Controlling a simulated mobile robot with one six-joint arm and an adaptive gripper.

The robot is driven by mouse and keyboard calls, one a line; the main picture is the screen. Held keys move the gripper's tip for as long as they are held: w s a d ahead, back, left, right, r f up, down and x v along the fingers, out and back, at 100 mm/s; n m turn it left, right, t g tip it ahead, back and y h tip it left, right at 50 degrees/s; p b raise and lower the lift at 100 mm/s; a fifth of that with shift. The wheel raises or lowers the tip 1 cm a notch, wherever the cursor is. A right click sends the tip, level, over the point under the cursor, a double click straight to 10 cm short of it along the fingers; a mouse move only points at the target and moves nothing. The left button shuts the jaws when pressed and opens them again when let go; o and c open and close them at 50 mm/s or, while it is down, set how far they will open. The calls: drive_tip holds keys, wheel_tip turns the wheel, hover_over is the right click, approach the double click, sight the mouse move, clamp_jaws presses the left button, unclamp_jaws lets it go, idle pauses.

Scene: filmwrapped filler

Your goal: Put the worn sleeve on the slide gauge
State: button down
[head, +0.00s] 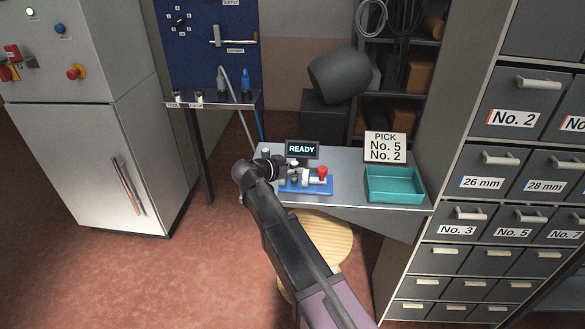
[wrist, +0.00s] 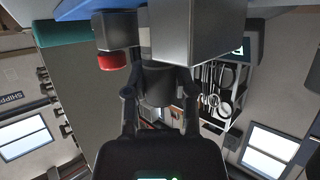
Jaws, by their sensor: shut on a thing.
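The slide gauge (head: 318,187) has a blue base, pale metal parts and a red knob, and sits on the grey bench. My gripper (head: 283,169) is at the gauge's left end. In the wrist view my gripper (wrist: 158,80) is shut on a dark grey cylinder, which I take as the worn sleeve (wrist: 158,92). The gauge's metal block (wrist: 197,32) and its red knob (wrist: 112,62) lie just beyond the sleeve. I cannot tell whether the sleeve touches the gauge. In the head view the sleeve is not clear behind my gripper.
A teal tray (head: 394,190) stands on the bench right of the gauge, under a sign (head: 385,147) reading "PICK No. 5 No. 2". A display (head: 302,150) reading "READY" stands behind the gauge. Labelled drawers (head: 483,175) rise at the right. A round wooden stool (head: 325,240) is below the bench.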

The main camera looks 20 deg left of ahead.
drive_tip(key=shift+c, duration=2.2)
unclamp_jaws()
drive_tip(key=shift+r, duration=0.15)
drive_tip(key=shift+s+a+r+p, duration=0.3)
drive_tip(key=shift+s+p, duration=0.15)
drive_tip(key=shift+p, duration=0.05)
drive_tip(key=p+v, duration=0.4)
drive_tip(key=v, duration=0.7)
drive_tip(key=shift+w+f, duration=0.1)
drive_tip(key=shift+f, duration=0.05)
